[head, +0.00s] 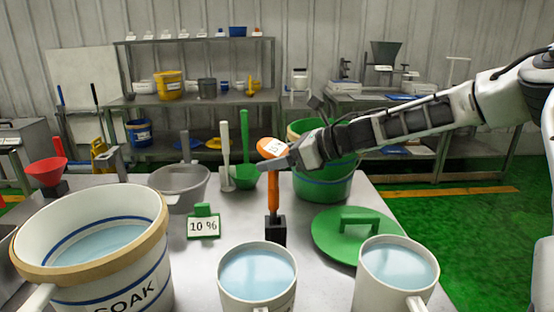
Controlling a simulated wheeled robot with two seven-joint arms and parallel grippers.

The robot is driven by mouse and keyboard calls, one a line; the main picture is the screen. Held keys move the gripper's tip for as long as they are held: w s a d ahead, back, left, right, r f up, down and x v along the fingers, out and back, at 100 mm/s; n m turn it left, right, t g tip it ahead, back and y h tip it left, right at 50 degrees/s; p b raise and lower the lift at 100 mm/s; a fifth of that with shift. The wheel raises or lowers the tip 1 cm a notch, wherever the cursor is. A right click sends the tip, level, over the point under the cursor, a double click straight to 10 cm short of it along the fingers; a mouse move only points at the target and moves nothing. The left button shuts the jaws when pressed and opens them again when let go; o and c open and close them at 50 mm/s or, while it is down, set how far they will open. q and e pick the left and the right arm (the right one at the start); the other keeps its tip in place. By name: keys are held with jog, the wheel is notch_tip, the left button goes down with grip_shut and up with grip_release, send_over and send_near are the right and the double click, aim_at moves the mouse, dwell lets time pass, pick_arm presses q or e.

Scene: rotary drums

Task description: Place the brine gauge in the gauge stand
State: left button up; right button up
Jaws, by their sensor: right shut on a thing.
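The brine gauge (273,195) is orange with a white dial on its tilted head. It is upright in the middle of the table. Its stem runs down to the small black gauge stand (275,231), and the lower end meets the stand's top; how deep it sits inside is hidden. My right gripper (282,162) comes in from the right and is shut on the gauge just below its head. The gripper's fingers partly cover the gauge there. My left gripper is not in view.
A white SOAK tub (110,285) stands at the left, with a 10 % sign (203,222) near it. Two water-filled white jugs (257,278) (396,275) stand in front. A green lid (335,225) and green bucket (325,187) are at the right. A grey strainer (182,190) stands behind.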

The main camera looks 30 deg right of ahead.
jog(key=shift+f, duration=0.2)
jog(key=shift+r, duration=0.1)
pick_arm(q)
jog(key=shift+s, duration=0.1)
pick_arm(e)
jog(key=o, duration=1)
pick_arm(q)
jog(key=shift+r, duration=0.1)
pick_arm(e)
jog(key=shift+r+p, duration=0.6)
jog(key=shift+p, duration=0.25)
jog(key=shift+r+p, duration=0.4)
jog(key=shift+p, duration=0.25)
jog(key=shift+s+d+b, duration=0.35)
jog(key=shift+s+d, duration=0.05)
jog(key=shift+s, duration=0.05)
pick_arm(q)
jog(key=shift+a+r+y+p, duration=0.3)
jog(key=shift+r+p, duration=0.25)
jog(key=shift+p, duration=0.2)
pick_arm(e)
jog(key=shift+f+v, duration=0.1)
jog(key=shift+v, duration=2.55)
jog(key=shift+f+v, duration=0.15)
jog(key=shift+v, duration=2.5)
